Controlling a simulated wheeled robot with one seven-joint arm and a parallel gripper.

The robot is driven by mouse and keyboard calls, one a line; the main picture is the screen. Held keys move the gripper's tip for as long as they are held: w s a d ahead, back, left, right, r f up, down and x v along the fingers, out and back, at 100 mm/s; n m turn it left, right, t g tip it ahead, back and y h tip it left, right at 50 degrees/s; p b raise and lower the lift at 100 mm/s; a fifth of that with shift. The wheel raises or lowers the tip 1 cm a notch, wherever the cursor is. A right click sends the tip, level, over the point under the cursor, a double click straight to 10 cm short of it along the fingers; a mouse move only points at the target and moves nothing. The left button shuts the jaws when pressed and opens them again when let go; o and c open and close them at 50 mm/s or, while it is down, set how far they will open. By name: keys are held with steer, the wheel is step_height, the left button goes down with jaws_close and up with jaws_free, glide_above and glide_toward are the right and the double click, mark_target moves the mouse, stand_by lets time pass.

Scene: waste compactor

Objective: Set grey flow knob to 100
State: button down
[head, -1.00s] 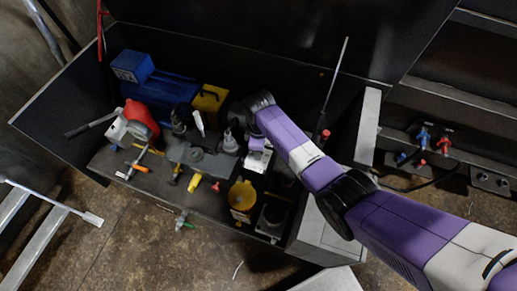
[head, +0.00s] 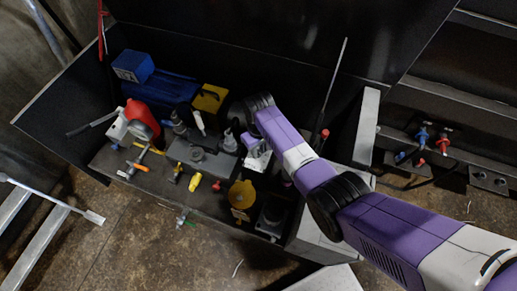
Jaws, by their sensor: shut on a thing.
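My purple and white arm reaches in from the lower right over the dark panel. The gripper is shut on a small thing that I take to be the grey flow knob. The wrist and hand hide most of that thing, and no scale or setting can be read. A grey conical fitting (head: 230,142) stands just left of the hand.
A red and white part (head: 141,118), a blue box (head: 133,66) and a yellow block (head: 209,98) stand to the left. A yellow round cap (head: 242,195) is below the hand. A thin rod (head: 335,85) rises right of the wrist. Floor in front is mostly clear.

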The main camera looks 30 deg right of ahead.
mark_target(259, 152)
steer(key=shift+m, duration=0.4)
steer(key=c, duration=1.2)
jaws_free()
steer(key=shift+o, duration=0.2)
steer(key=shift+r, duration=0.15)
step_height(259, 152, up, 8)
steer(key=shift+f, duration=0.2)
